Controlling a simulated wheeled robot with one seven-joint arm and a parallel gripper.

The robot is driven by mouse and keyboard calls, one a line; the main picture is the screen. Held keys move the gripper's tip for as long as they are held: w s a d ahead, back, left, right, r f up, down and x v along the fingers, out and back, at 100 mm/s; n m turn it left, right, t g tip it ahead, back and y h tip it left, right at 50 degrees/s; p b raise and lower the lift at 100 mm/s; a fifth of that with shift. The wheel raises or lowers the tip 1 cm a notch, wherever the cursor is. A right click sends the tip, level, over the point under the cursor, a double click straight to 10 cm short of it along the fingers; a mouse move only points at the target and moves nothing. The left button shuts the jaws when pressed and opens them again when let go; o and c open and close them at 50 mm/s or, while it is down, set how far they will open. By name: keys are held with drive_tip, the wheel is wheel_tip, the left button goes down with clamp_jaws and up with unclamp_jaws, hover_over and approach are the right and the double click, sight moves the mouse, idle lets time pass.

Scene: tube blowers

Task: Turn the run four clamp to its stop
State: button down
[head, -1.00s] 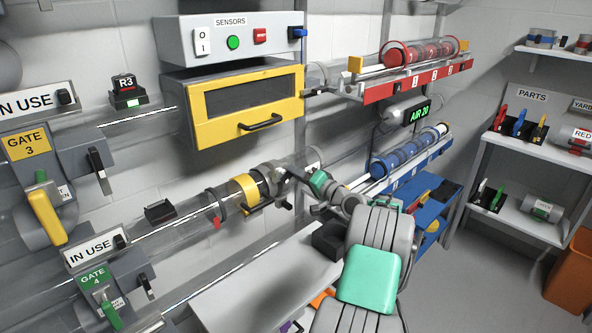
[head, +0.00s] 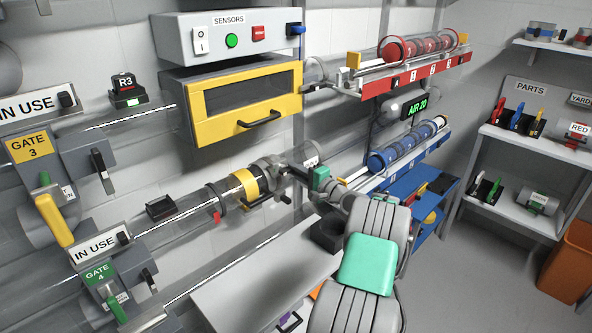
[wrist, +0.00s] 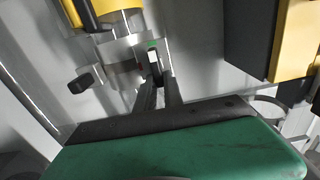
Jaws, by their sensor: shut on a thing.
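The run four clamp (head: 268,167) is a grey collar on the lower clear tube, just right of a yellow band (head: 243,182). In the wrist view the collar (wrist: 128,47) shows below the yellow band (wrist: 108,18). A small lever with a green mark (wrist: 152,54) sticks out from the collar. My gripper (wrist: 157,82) is shut on this lever, its dark fingers on either side. In the head view my gripper (head: 287,171) reaches the clamp from the right, and the wrist partly hides the grip.
Gate 4 (head: 99,272) with its green handle and an IN USE sign (head: 94,247) stands lower left. A blue rack (head: 410,163) lies right of my wrist. A pale bench (head: 235,285) is below.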

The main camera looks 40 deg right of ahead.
drive_tip(key=shift+f, duration=0.1)
drive_tip(key=c, duration=1.5)
unclamp_jaws()
drive_tip(key=shift+o, duration=0.2)
drive_tip(key=s, duration=0.7)
drive_tip(key=shift+s+b, duration=0.4)
drive_tip(key=shift+b, duration=0.05)
drive_tip(key=shift+d, duration=0.1)
